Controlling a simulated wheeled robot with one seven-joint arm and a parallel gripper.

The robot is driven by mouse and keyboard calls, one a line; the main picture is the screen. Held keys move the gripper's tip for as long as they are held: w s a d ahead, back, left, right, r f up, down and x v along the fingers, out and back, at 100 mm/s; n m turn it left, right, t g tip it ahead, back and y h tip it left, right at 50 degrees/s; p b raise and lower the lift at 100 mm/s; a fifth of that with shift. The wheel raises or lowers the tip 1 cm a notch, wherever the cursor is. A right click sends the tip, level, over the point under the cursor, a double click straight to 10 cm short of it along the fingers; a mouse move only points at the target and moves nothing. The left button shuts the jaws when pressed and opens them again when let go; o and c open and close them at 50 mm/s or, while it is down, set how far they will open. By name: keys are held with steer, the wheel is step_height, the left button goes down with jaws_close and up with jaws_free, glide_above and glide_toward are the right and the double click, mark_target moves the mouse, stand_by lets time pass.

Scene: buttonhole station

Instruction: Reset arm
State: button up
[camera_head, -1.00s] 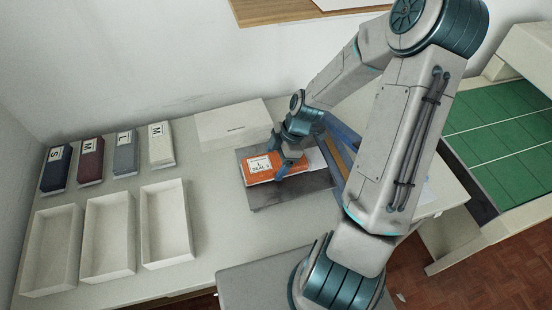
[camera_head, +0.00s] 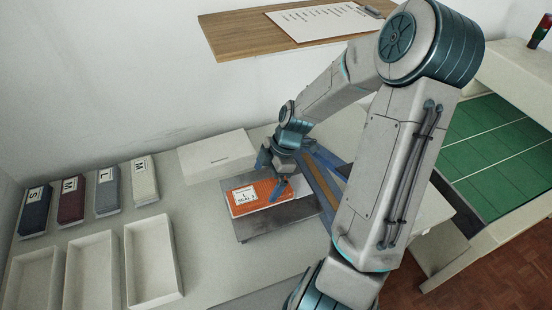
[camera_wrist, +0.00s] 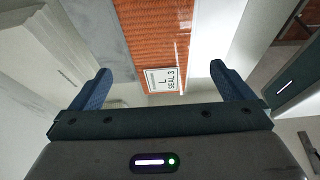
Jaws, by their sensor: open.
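My gripper (camera_head: 271,174) is open and empty, above the right part of an orange package (camera_head: 250,205). The package has a white label reading "L SEAL 3" and lies flat on a grey plate (camera_head: 252,232) on the table. In the wrist view, the two blue fingers of my gripper (camera_wrist: 160,72) are spread wide. The orange package (camera_wrist: 155,35) shows beyond and between them, not touching either. My wrist hides part of the package's far right end in the head view.
A white box (camera_head: 217,155) stands behind the plate. Several labelled packs (camera_head: 107,190) lie in a row at left, behind open white trays (camera_head: 153,262). A wooden shelf (camera_head: 235,38) holds a clipboard (camera_head: 315,22). A green-surfaced station (camera_head: 495,150) stands at right.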

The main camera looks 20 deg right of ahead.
steer(key=v, duration=0.8)
steer(key=shift+d+r, duration=0.15)
steer(key=shift+r, duration=0.1)
